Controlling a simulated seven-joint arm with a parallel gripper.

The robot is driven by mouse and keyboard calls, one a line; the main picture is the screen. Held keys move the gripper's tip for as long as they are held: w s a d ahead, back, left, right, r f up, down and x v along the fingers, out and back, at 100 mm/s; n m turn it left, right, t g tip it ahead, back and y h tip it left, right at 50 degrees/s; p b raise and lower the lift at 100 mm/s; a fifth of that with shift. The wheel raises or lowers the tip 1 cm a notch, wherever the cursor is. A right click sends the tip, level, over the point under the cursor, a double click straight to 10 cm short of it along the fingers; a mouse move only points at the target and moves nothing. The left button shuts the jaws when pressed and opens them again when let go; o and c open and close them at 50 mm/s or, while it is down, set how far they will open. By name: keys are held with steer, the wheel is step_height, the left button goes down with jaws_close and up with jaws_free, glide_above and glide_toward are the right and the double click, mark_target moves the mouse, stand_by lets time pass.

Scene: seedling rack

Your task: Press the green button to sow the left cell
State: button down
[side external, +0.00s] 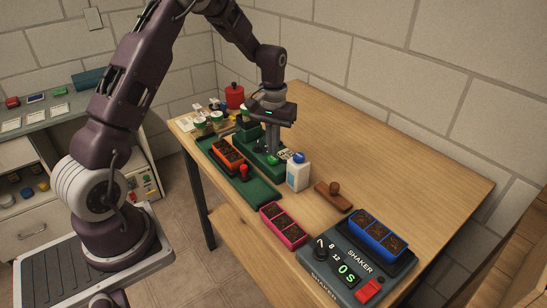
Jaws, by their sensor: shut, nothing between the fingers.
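A green machine (267,167) stands on the wooden table below my gripper. An orange tray (229,155) with dark soil in its cells sits at its left on a long green base (258,193). A red knob or button (243,171) stands beside the tray's near end. My gripper (272,153) points down over the machine with its fingers shut and empty. The fingertips are at or just above its top; I cannot tell whether they touch. The green button cannot be made out clearly from here and may be hidden by the fingers.
A white bottle with a blue cap (298,175) stands close right of the machine. A wooden stamp (332,196), a pink tray (284,226) and a shaker (345,274) bearing a blue tray (379,233) are nearer. A red container (235,97) stands behind. The table's right side is clear.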

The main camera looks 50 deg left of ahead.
steer(key=shift+f, duration=0.1)
stand_by(0.4)
steer(key=shift+f, duration=0.95)
step_height(320, 180, up, 8)
steer(key=shift+f, duration=0.2)
steer(key=shift+r, duration=0.1)
step_height(320, 180, up, 6)
steer(key=m+t, duration=0.1)
glide_above(273, 158)
steer(key=s+d, duration=0.3)
steer(key=d, duration=0.1)
steer(key=s+d+r+m+t, duration=0.2)
steer(key=s+d+r, duration=0.4)
steer(key=s+r, duration=0.2)
steer(key=s+d+m+t, duration=0.1)
steer(key=s+d, duration=0.1)
steer(key=s, duration=0.6)
steer(key=s+d+m+t, duration=0.1)
steer(key=s+d+m, duration=0.1)
steer(key=s, duration=0.6)
steer(key=shift+d+r+t, duration=0.3)
steer(key=shift+d+r, duration=0.05)
steer(key=shift+d, duration=0.1)
